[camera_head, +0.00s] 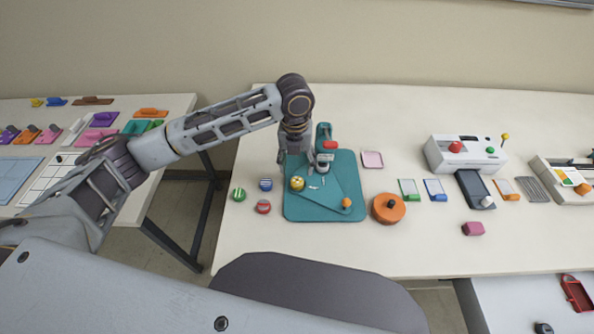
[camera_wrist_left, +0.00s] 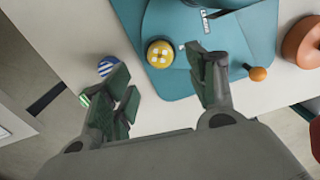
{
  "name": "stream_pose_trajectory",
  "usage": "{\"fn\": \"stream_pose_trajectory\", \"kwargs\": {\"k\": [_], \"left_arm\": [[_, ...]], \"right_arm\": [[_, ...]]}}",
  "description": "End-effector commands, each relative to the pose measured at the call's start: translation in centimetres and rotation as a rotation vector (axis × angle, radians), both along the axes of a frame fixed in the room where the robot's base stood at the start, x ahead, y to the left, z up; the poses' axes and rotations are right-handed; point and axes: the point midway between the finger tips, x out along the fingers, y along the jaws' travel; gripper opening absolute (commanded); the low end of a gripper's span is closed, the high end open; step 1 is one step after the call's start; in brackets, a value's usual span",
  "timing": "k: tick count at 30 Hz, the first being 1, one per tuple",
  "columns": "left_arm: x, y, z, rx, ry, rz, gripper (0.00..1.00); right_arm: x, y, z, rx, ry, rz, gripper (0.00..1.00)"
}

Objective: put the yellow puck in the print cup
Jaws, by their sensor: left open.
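The yellow puck (camera_head: 297,183), with white marks on top, sits on the left part of a teal board (camera_head: 300,213). It also shows in the left wrist view (camera_wrist_left: 160,54), just beyond the fingertips. My left gripper (camera_head: 297,160) is open and empty above the board's left back part. In the left wrist view its two fingers (camera_wrist_left: 163,76) are spread, with the puck between their lines and apart from both. I cannot tell for sure which thing is the print cup; a round orange piece (camera_head: 388,209) stands at the board's right edge. My right gripper is not in view.
Striped blue (camera_head: 265,184), green (camera_head: 238,194) and red (camera_head: 263,207) pucks lie left of the board. A small orange knob (camera_head: 346,203) is on the board. A white machine (camera_head: 466,154) stands to the right.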

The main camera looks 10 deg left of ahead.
Motion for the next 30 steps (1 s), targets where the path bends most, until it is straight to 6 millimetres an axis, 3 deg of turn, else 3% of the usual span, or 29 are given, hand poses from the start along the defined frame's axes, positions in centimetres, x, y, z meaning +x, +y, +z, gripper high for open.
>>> {"fn": "stream_pose_trajectory", "kwargs": {"k": [3,10,30], "left_arm": [[0.0,0.0,1.8,-0.001,-0.003,-0.002,0.57],[0.0,0.1,4.0,0.0,-0.002,0.0,0.57],[0.0,0.1,4.6,0.0,0.0,-0.001,0.57]], "right_arm": [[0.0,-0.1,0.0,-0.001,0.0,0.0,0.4],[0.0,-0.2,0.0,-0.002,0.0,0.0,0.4],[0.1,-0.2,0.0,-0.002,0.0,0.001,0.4]]}}
